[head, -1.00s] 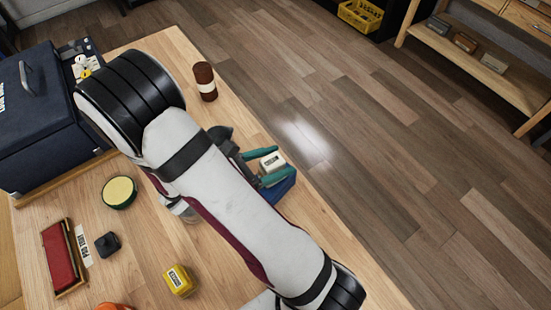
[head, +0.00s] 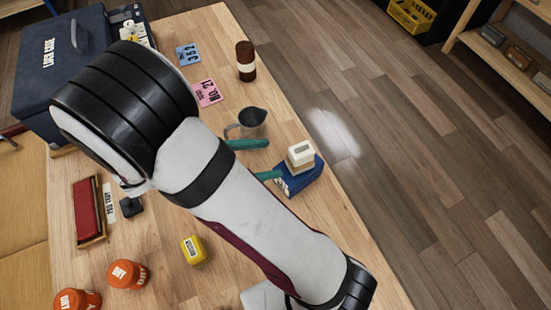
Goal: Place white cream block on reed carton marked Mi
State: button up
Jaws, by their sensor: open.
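The white cream block (head: 301,152) rests on top of the blue carton (head: 305,183) near the table's right edge. A small dark-marked label is on the block, too small to read. The carton has pale lettering on its side that I cannot make out as "Mi". My gripper (head: 274,160) has two teal fingers spread apart, just left of the block and carton. Nothing shows between the fingers. The lower finger's tip is close beside the carton; I cannot tell if it touches. My white arm hides the gripper's body.
A metal jug (head: 252,121) stands just behind the fingers. A brown bottle (head: 246,62) and pink card (head: 206,93) are farther back. A yellow block (head: 193,250), orange jars (head: 128,274) and a red-topped case (head: 87,208) lie left. The table edge drops off right of the carton.

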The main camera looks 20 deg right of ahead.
jog(key=s+r+m+g+y, duration=0.4)
jog(key=s+m+y, duration=0.6)
jog(key=m, duration=0.4)
jog(key=s+a+m+t+y, duration=0.1)
jog(key=m, duration=0.2)
jog(key=s+a+r+m+t+y, duration=0.1)
jog(key=a+m+y, duration=0.1)
jog(key=m, duration=0.1)
jog(key=s+a+r+m+t+y, duration=0.1)
jog(key=m+t+y, duration=0.1)
jog(key=shift+s+a+m, duration=0.2)
jog(key=shift+m, duration=0.2)
